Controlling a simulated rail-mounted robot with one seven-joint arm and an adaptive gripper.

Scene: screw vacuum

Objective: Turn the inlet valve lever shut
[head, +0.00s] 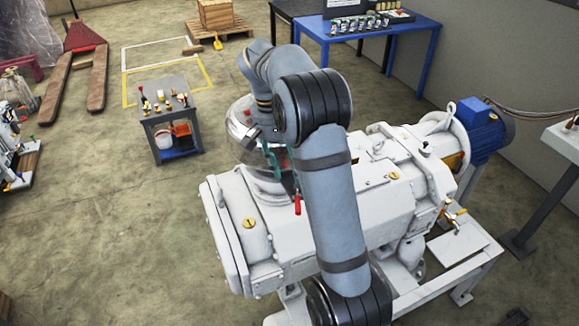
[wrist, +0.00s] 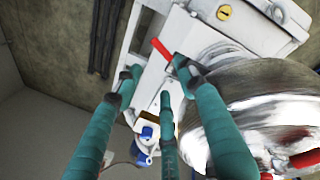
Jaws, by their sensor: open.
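The valve lever has a red handle (head: 297,205) that hangs beside the silver inlet fitting (head: 241,131) on top of the white pump (head: 377,212). In the wrist view a red lever (wrist: 160,48) lies just beyond the fingertips, seen between them. My gripper (wrist: 156,72) has teal fingers spread apart, with nothing between them that I can see held. The shiny fitting (wrist: 247,92) fills the right side of that view, close to the right finger. In the head view my arm hides most of the gripper, and only some teal shows beside the fitting.
A blue motor (head: 482,130) sits at the pump's right end. A small tool cart (head: 172,133) stands on the floor at left, and a blue table (head: 366,33) stands behind. Another red part (wrist: 305,158) shows at lower right in the wrist view.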

